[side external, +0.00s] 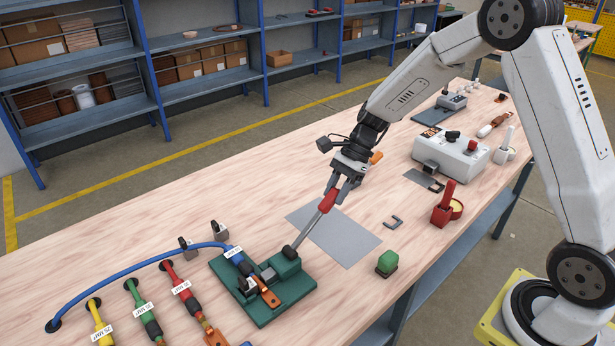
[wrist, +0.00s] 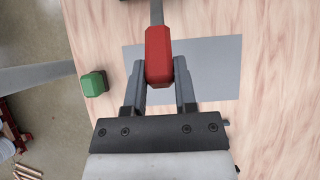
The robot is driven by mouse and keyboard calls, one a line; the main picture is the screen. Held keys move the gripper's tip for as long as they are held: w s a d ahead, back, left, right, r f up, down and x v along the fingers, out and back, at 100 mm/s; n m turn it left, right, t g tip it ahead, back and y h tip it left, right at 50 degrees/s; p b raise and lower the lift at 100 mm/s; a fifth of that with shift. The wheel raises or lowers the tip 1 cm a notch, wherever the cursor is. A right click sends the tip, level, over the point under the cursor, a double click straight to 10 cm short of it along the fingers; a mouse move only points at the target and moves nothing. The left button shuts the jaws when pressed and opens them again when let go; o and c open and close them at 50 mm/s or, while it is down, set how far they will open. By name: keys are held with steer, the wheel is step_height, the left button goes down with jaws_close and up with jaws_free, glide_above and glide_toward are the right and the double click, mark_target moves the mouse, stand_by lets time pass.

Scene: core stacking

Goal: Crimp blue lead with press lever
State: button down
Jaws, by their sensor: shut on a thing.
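The green press (side external: 262,285) stands on the table at the lower middle of the side view. Its grey lever (side external: 309,230) slopes up to the right and ends in a red handle (side external: 328,201). My gripper (side external: 335,185) is shut on that red handle, which also shows between the fingers in the wrist view (wrist: 158,56). The blue lead (side external: 140,257) arcs over the table from the left, and its labelled end (side external: 234,252) lies at the press. A copper lug (side external: 268,297) sticks out at the press's front. The contact inside the press is too small to tell.
Yellow (side external: 100,318), green (side external: 140,303) and red leads (side external: 178,285) lie left of the press. A grey mat (side external: 340,236) lies under the lever side. A green block (side external: 387,262), a red holder (side external: 446,206) and a white box (side external: 450,155) stand to the right.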

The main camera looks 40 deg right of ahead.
steer(key=shift+d+f, duration=0.35)
stand_by(0.3)
steer(key=shift+f, duration=0.15)
steer(key=shift+c, duration=1.6)
jaws_free()
steer(key=shift+d, duration=0.1)
steer(key=v, duration=0.7)
steer(key=shift+d+r, duration=0.2)
steer(key=shift+r, duration=0.15)
steer(key=shift+a, duration=0.1)
